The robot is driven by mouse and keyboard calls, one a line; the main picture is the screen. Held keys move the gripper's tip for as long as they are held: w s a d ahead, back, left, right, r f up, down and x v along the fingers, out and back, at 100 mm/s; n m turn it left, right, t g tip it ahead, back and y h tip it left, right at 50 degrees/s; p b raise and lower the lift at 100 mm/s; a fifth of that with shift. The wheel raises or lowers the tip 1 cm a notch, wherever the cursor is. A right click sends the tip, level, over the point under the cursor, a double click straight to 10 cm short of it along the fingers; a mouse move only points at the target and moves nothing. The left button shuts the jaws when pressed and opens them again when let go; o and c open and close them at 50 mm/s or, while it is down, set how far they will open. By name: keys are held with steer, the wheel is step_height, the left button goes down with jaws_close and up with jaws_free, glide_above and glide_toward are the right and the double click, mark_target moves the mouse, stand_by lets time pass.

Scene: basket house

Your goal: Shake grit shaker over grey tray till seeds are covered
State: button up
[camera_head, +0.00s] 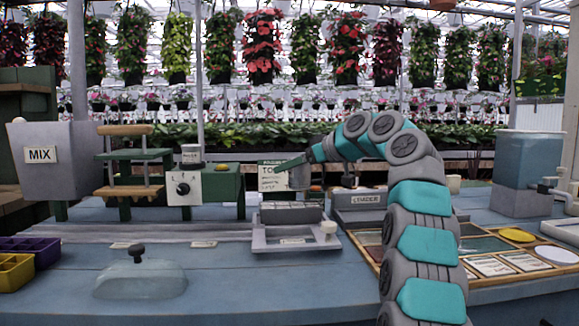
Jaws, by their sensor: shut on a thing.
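My gripper (312,158) is at the end of my teal and grey arm, above the middle of the bench. The view is too low and far to show the tray's inside, so seeds or grit cannot be made out. The fingertips are small and partly hard to separate from the shaker.
A grey MIX hopper (75,165) and a green machine with a dial (188,188) stand left. A clear dome (140,280) lies front left. A wooden compartment tray (500,272) and blue tank (527,170) are right.

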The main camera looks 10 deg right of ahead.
steer(key=shift+a+b, duration=0.55)
steer(key=shift+a, duration=3.75)
steer(key=shift+d, duration=1.55)
steer(key=shift+a, duration=1.55)
